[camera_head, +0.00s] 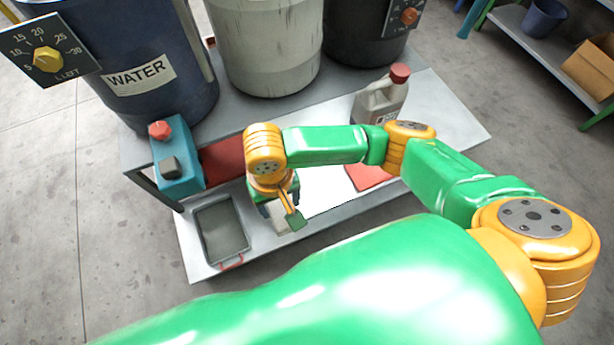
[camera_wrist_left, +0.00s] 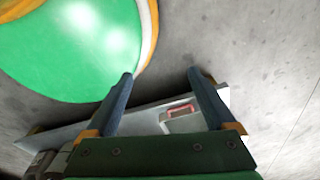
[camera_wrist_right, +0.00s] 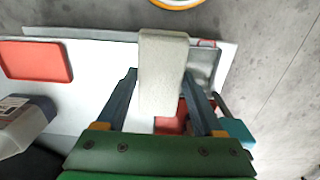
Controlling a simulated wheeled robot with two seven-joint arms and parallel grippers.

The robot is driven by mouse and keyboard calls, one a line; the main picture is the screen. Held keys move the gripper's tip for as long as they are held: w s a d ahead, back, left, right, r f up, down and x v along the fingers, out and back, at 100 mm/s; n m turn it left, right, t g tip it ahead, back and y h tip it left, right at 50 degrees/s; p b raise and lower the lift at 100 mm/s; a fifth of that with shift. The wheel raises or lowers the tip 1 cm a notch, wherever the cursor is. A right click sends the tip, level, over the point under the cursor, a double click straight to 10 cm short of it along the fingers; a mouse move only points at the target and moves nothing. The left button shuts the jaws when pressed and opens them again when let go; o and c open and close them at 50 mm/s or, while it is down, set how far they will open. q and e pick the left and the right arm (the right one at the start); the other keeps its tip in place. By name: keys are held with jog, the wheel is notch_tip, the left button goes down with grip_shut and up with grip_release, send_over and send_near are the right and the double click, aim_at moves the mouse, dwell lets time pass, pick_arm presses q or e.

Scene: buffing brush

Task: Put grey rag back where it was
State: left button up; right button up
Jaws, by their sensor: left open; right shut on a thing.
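A pale grey block-like piece, which I take to be the grey rag (camera_wrist_right: 163,60), is held between the fingers of my right gripper (camera_wrist_right: 159,74). In the head view its pale end (camera_head: 281,222) shows below my right gripper (camera_head: 284,208), over the lower shelf beside the grey tray (camera_head: 222,230). Whether it touches the shelf is unclear. A red mat (camera_head: 223,161) lies behind the tray, and another red mat (camera_head: 371,178) lies to the right, partly behind my arm. My left gripper (camera_wrist_left: 160,75) is open and empty in the left wrist view; it is not visible in the head view.
A teal box (camera_head: 177,155) with a red knob stands left of the red mat. A grey jug (camera_head: 381,98) with a red cap stands at the right. Large barrels, one labelled WATER (camera_head: 140,78), line the back. The white surface between the mats looks clear.

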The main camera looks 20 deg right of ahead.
jog(key=w+d+f+b, duration=0.1)
jog(key=d+f, duration=0.1)
jog(key=w+d+f, duration=0.1)
jog(key=w+f, duration=0.1)
jog(key=w+d+f+b, duration=0.1)
jog(key=w+d+f, duration=0.1)
jog(key=shift+w+d+f+b, duration=0.2)
jog(key=shift+d+f+b, duration=0.1)
jog(key=shift+f+b, duration=0.1)
jog(key=f, duration=0.1)
jog(key=f+b, duration=0.1)
jog(key=f, duration=0.2)
jog(key=shift+w+d+b, duration=0.3)
jog(key=shift+w+d, duration=0.05)
jog(key=shift+d, duration=0.05)
jog(key=o, duration=1.2)
jog(key=shift+f, duration=0.1)
pick_arm(q)
jog(key=f, duration=0.3)
jog(key=w+a+f, duration=0.1)
jog(key=shift+f, duration=0.4)
